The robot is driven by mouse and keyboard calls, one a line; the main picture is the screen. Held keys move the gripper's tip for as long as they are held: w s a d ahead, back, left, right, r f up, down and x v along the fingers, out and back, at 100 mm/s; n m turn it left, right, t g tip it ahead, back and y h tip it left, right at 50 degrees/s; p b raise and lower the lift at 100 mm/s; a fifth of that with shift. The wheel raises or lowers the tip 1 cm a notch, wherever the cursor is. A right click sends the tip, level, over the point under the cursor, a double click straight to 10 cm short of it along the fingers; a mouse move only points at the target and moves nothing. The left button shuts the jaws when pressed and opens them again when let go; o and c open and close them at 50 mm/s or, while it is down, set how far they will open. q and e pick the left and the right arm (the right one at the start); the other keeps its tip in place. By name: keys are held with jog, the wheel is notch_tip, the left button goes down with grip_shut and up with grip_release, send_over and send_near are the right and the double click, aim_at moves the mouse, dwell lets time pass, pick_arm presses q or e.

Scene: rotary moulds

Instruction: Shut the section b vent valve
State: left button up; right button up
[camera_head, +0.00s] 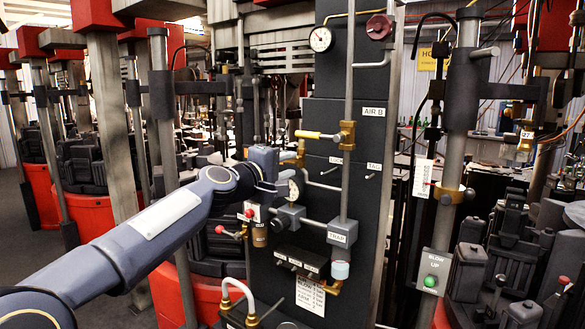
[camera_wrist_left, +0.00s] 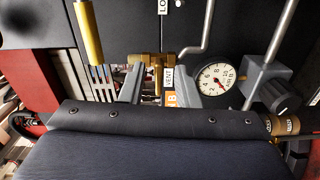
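The section b panel carries an AIR B label (camera_head: 373,112). A small brass valve (camera_head: 300,150), partly hidden by my left gripper, sits on its left side; in the left wrist view a brass fitting (camera_wrist_left: 147,60) shows beside a VENT tag (camera_wrist_left: 168,76). A yellow handle (camera_wrist_left: 89,32) is up and left of the fingers there; its link to the fitting is unclear. My left gripper (camera_wrist_left: 159,92) is open, its two fingers apart below the brass fitting, with no visible hold. In the head view my left gripper (camera_head: 281,187) is close to the panel. My right gripper is not in view.
Another yellow-handled brass valve (camera_head: 347,135) is just above right, its handle pointing left. A gauge (camera_wrist_left: 216,76) is right of the fingers. A TRAP block (camera_head: 342,233), a red-handled valve (camera_head: 240,233) and pipes crowd below. Red mould bases (camera_head: 180,295) stand at left.

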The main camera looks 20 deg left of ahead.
pick_arm(q)
jog(key=b+v, duration=0.1)
jog(key=v, duration=0.4)
jog(key=shift+s, duration=0.1)
jog(key=s+f+m+g+p, duration=0.2)
jog(key=s+f+m+g, duration=0.1)
jog(key=s+f, duration=0.6)
jog(key=s+d+f+m+g+y+p, duration=0.1)
jog(key=s+f+m+g, duration=0.3)
jog(key=s+f, duration=0.6)
jog(key=s+f+m+g+y+p, duration=0.1)
jog(key=s+f+m+g+p, duration=0.2)
jog(key=s+f, duration=0.6)
jog(key=s+m+g, duration=0.1)
jog(key=s, duration=0.8)
jog(key=shift+d+f, duration=0.15)
jog(key=shift+f, duration=0.1)
jog(key=shift+o, duration=0.3)
jog(key=shift+s, duration=0.1)
